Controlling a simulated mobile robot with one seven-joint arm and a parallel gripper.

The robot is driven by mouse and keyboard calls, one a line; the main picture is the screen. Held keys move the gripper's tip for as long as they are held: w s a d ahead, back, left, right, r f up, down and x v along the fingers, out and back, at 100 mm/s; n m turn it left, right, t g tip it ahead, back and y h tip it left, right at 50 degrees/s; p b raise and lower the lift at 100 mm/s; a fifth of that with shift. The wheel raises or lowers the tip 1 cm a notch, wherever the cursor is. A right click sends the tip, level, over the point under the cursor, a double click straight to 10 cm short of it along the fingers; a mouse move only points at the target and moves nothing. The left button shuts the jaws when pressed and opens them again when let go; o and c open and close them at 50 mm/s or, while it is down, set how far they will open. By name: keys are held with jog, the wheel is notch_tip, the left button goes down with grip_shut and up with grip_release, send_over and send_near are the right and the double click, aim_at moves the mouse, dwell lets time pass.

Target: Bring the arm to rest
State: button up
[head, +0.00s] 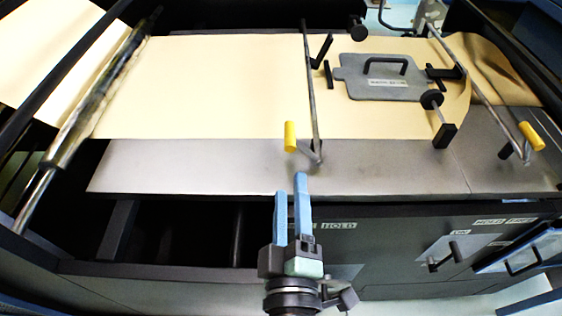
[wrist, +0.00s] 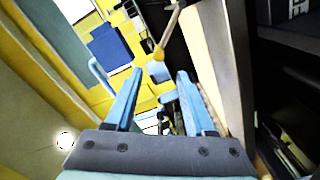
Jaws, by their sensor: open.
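My gripper (head: 291,205) has two blue fingers and shows at the bottom middle of the head view, in front of the machine's grey steel ledge. The fingers are apart with nothing between them. They also show apart in the wrist view (wrist: 156,88). In the head view the fingertips appear just below a yellow-handled lever (head: 290,137). They look apart from it, though the depth is hard to judge. The wrist view shows a tilted scene with yellow and blue structures beyond the fingers.
Kraft paper (head: 220,85) lies across the machine bed behind the steel ledge (head: 200,165). A grey plate with a black handle (head: 385,78) rests on the paper. A second yellow-handled lever (head: 531,136) is at the right. A metal roller (head: 100,95) crosses at the left.

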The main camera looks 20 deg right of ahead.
jog(key=w+a+r+m+t+y, duration=0.1)
jog(key=w+a+r+m+t, duration=0.1)
jog(key=r, duration=0.8)
jog(key=w+a+r+m+t, duration=0.1)
jog(key=a+r+m+t, duration=0.15)
jog(key=r, duration=0.75)
jog(key=w+a+r+m+t+y, duration=0.1)
jog(key=w+r+m+t, duration=0.15)
jog(key=r, duration=0.85)
jog(key=s+a+r+m+t+y, duration=0.1)
jog(key=s+r, duration=0.1)
jog(key=r, duration=0.4)
jog(key=s+a+r+t+y, duration=0.2)
jog(key=s+r, duration=0.1)
jog(key=r, duration=0.3)
jog(key=shift+s+a+m, duration=0.2)
jog(key=shift+s+m, duration=0.05)
jog(key=shift+m, duration=0.15)
